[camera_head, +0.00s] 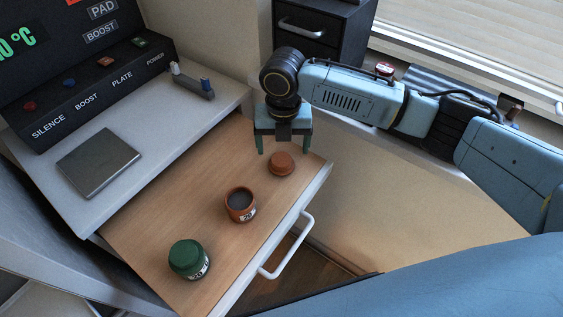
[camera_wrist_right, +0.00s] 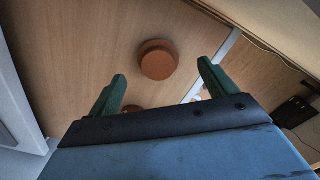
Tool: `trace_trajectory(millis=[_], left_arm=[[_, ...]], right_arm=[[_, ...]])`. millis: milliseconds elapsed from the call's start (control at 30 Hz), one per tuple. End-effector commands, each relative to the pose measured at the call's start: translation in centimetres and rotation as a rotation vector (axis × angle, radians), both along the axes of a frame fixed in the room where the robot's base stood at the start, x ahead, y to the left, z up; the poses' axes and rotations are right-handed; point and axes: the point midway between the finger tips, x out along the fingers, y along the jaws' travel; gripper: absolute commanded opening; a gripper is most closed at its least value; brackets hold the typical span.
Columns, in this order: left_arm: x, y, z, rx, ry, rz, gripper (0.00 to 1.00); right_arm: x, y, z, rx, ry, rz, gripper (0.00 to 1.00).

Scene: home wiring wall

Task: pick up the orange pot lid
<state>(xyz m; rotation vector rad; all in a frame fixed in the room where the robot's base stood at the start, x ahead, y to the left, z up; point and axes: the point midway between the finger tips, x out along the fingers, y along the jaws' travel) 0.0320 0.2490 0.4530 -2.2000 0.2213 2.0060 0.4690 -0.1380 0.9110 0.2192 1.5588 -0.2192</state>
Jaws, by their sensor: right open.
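The orange pot lid (camera_head: 281,163) lies by itself on the wooden pull-out board, near its back right end. An orange pot (camera_head: 240,204) without a lid stands nearer on the board, dark inside. My right gripper (camera_head: 282,150) is open and empty, pointing down just above and behind the lid. In the right wrist view the lid (camera_wrist_right: 158,60) shows ahead of and between the two spread fingertips (camera_wrist_right: 162,72), with no contact visible. Part of another orange thing shows low in that view, mostly hidden by the gripper. My left gripper is not in view.
A green-lidded pot (camera_head: 189,259) stands at the front of the wooden board (camera_head: 150,235). A white handle (camera_head: 288,250) runs along its right edge. A grey plate (camera_head: 98,162) and a button console (camera_head: 90,90) are on the left. A dark drawer unit (camera_head: 320,40) stands behind my arm.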

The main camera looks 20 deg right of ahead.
Motion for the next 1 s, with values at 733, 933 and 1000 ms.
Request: trace_trajectory(millis=[733,933,1000], left_arm=[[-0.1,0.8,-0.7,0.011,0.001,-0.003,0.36],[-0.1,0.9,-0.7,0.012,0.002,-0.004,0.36],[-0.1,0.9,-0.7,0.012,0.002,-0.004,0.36]], right_arm=[[0.0,0.4,-4.5,0.000,0.000,0.000,0.58],[0.0,0.4,-4.5,0.000,0.000,0.000,0.36],[0.0,0.4,-4.5,0.000,0.000,0.000,0.36]])
